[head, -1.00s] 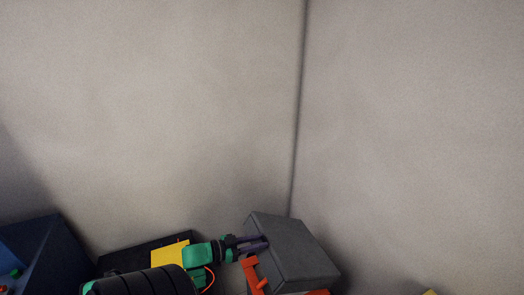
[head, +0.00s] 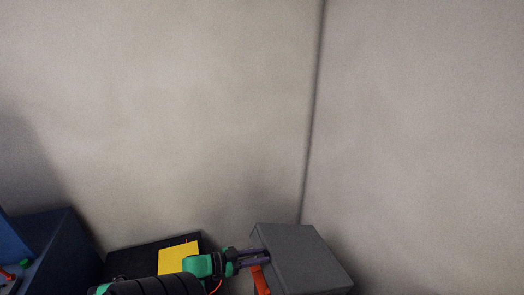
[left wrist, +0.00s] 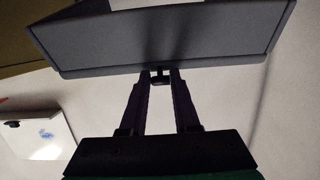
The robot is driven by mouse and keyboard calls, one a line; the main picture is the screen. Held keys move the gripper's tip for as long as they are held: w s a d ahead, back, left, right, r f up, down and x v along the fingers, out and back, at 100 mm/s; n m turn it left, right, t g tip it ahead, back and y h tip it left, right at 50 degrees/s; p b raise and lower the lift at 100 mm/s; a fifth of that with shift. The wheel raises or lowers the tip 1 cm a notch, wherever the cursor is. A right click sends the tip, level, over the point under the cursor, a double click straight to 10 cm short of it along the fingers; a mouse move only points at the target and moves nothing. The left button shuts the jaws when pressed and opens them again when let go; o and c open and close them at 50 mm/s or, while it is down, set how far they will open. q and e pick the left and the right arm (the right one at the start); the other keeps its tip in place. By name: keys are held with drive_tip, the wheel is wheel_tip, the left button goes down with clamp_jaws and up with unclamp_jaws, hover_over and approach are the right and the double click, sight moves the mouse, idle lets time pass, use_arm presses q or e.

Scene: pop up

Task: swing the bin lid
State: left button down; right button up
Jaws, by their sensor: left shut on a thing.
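The grey bin lid (head: 305,258) stands at the bottom of the head view, near the room corner, with its broad top face towards me. My left gripper (head: 264,257) reaches in from the left and is shut on the lid's left edge. In the left wrist view the lid's grey panel (left wrist: 165,38) spans the top, and the gripper's fingertips (left wrist: 160,76) meet at its lower edge around a small dark piece. An orange-red part (head: 261,281) shows just below the gripper. The rest of the bin is cut off by the frame. My right gripper does not show.
A yellow block (head: 178,258) sits by a dark flat panel (head: 140,257) left of the lid, partly behind my arm. A dark blue box (head: 60,250) stands at the far left. Pale walls close in behind the lid.

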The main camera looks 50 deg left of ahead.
use_arm(q)
drive_tip(key=f+b, duration=0.1)
drive_tip(key=s+f+b, duration=0.1)
drive_tip(key=f, duration=0.1)
drive_tip(key=s+f+b, duration=0.1)
drive_tip(key=f, duration=0.1)
drive_tip(key=shift+a+f+b, duration=0.15)
drive_tip(key=shift+a+b, duration=0.15)
drive_tip(key=shift+b, duration=0.1)
wheel_tip(320, 180, down, 8)
drive_tip(key=s+b, duration=0.1)
drive_tip(key=b, duration=0.6)
drive_tip(key=shift+s+a, duration=0.15)
drive_tip(key=shift+a, duration=0.05)
drive_tip(key=c, duration=0.6)
unclamp_jaws()
drive_tip(key=shift+r, duration=0.35)
drive_tip(key=shift+o, duration=0.2)
drive_tip(key=v, duration=1.4)
drive_tip(key=shift+s+r, duration=0.2)
drive_tip(key=shift+s, duration=0.05)
